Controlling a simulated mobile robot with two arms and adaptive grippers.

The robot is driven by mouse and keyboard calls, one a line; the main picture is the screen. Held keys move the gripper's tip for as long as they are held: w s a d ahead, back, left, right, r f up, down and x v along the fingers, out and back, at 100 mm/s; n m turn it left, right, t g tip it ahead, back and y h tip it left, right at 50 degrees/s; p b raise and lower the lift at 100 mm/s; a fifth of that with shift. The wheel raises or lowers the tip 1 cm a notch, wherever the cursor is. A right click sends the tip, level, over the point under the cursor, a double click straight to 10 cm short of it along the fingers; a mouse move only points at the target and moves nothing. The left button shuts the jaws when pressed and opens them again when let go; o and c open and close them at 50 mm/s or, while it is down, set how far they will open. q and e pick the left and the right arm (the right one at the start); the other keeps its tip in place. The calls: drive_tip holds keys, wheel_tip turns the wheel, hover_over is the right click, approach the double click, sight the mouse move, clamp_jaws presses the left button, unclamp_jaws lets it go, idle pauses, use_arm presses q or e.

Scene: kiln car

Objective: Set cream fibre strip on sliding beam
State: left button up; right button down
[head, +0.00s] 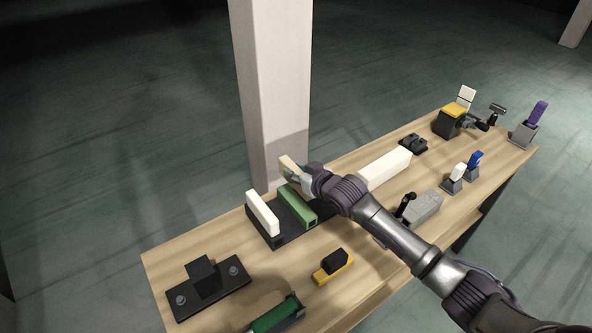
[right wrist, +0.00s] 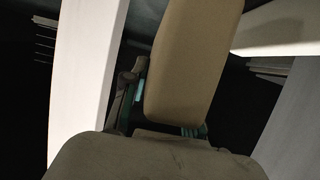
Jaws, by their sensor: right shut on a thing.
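My right gripper (head: 292,172) is shut on a cream fibre strip (head: 288,163) and holds it tilted above the back of a dark rack. The strip looks clear of the rack, though the arm hides part of the space below. A long white beam-like block (head: 385,168) lies on the table right of my gripper, its near end behind my arm. I cannot tell surely which piece is the sliding beam. My left gripper is out of view.
The dark rack (head: 272,240) holds a white bar (head: 262,213) and a green bar (head: 297,206). A pale pillar (head: 273,80) rises just behind my gripper. A black fixture (head: 208,288), a yellow-black block (head: 334,266) and a grey box (head: 424,208) stand nearby.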

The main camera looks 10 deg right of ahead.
sight(296, 186)
drive_tip(key=shift+f+b, duration=0.65)
drive_tip(key=shift+f, duration=0.2)
drive_tip(key=shift+f+b, duration=0.3)
drive_tip(key=shift+f, duration=0.1)
drive_tip(key=shift+f+b, duration=0.55)
drive_tip(key=shift+f, duration=0.35)
drive_tip(key=shift+f+b, duration=0.45)
drive_tip(key=shift+f, duration=0.25)
use_arm(q)
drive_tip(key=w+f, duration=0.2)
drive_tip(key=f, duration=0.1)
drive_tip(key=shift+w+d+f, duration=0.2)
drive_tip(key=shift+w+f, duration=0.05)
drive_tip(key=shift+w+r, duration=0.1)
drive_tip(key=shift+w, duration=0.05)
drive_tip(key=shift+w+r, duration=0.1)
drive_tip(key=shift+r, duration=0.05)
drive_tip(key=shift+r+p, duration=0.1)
drive_tip(key=shift+p, duration=0.2)
